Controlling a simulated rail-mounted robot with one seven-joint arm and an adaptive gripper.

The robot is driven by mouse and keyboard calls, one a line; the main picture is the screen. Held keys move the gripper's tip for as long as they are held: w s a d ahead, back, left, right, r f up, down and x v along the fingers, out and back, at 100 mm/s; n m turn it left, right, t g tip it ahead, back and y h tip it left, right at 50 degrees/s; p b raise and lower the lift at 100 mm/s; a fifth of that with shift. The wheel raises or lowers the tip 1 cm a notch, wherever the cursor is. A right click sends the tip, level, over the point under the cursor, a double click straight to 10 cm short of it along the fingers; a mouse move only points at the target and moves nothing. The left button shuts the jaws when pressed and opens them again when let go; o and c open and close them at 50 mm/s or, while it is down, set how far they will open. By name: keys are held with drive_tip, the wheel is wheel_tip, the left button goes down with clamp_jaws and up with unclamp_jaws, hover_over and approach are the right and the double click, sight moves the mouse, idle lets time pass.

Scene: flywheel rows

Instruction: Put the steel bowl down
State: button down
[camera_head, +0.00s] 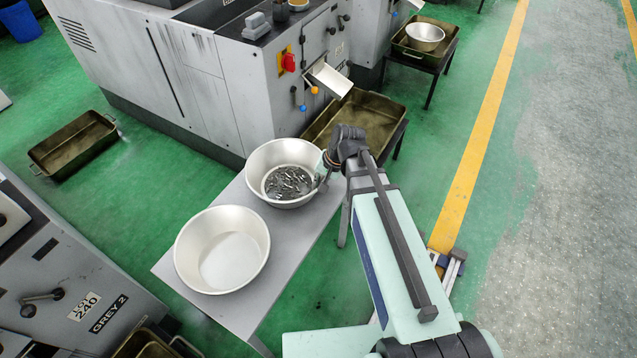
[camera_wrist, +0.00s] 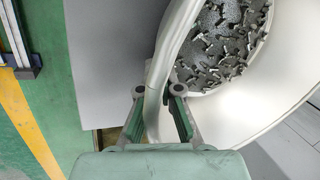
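The steel bowl (camera_head: 262,158) with many small metal parts (camera_head: 288,182) in it is at the far end of a narrow grey table (camera_head: 300,228). It looks upright and appears to rest on the tabletop. My gripper (camera_head: 322,178) is at its right rim. In the wrist view, the bowl's rim (camera_wrist: 174,48) runs between the two fingers of my gripper (camera_wrist: 158,94). One finger is inside the bowl and one outside, with gaps beside the wall. The metal parts (camera_wrist: 222,45) show inside. The bowl's underside is hidden.
A second, empty steel bowl (camera_head: 222,248) stands at the near end of the table, close to the first. A grey machine (camera_head: 215,75) with a chute (camera_head: 330,80) rises behind. A brass-coloured tray (camera_head: 370,118) is beyond my gripper.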

drive_tip(key=c, duration=1.8)
unclamp_jaws()
drive_tip(key=shift+f, duration=0.1)
drive_tip(key=o, duration=0.5)
drive_tip(key=p+v, duration=0.2)
drive_tip(key=v, duration=1)
drive_tip(key=shift+d, duration=0.1)
